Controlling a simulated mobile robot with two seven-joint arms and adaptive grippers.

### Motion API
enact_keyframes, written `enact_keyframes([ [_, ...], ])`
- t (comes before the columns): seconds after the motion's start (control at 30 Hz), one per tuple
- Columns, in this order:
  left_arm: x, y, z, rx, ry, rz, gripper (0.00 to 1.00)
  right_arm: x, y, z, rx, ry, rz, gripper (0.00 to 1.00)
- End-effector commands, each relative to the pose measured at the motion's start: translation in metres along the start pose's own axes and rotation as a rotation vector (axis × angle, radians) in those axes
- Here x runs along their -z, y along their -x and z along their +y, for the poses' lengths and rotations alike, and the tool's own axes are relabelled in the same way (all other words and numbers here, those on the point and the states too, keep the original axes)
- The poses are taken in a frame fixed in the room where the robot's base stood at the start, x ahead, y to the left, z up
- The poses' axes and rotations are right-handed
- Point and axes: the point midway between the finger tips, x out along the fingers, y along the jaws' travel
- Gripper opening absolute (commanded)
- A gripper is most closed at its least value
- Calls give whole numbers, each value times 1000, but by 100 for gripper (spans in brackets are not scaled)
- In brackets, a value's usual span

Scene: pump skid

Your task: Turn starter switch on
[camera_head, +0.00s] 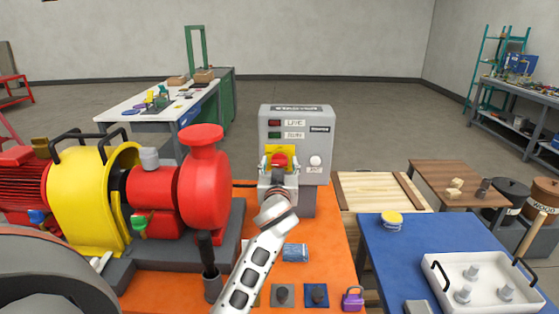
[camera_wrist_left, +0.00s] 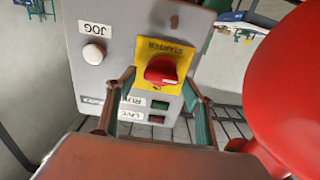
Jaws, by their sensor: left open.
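The grey starter box (camera_head: 297,114) stands at the far end of the orange bench. Its starter switch is a red rotary knob (camera_wrist_left: 160,69) on a yellow plate (camera_wrist_left: 150,46), seen upside down in the left wrist view. In the head view the yellow plate (camera_head: 288,150) shows, but my gripper hides most of the knob. My left gripper (camera_head: 279,160) is open in front of the switch. In the left wrist view its fingers (camera_wrist_left: 159,80) stand on either side of the knob, with gaps visible. My right gripper is not in view.
A white JOG button (camera_head: 315,161) sits right of the switch; LIVE (camera_head: 274,123) and RUN (camera_head: 274,135) lamps are above and look dark. A red pump (camera_head: 203,185) stands close on the left. A purple padlock (camera_head: 353,298) lies on the orange bench (camera_head: 335,255).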

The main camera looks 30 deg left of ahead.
Motion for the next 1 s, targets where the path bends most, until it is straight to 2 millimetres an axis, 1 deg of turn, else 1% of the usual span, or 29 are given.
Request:
enact_keyframes([
  [0.03, 1, -6, 0, 0, -2, 0, 53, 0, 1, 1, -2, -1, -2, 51],
  [0.1, 0, -11, 0, 0, -2, 0, 53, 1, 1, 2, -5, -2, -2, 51],
  [0.2, 0, -15, 0, 0, -1, 0, 53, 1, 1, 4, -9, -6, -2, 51],
  [0.47, 0, -16, 0, 0, 0, -1, 53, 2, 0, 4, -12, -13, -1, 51],
  [0.5, 0, -16, 0, 0, 0, -1, 42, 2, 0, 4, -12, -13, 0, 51],
  [0.57, 0, -16, 0, 0, 0, -1, 27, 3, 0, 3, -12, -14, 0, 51],
  [0.6, 0, -16, 0, 0, -1, -1, 16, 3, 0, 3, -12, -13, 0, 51],
  [0.63, 0, -16, 0, 0, -1, -1, 14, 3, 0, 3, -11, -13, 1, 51],
  [1.0, -1, -16, 0, 1, -39, -1, 14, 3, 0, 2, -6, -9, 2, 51],
])
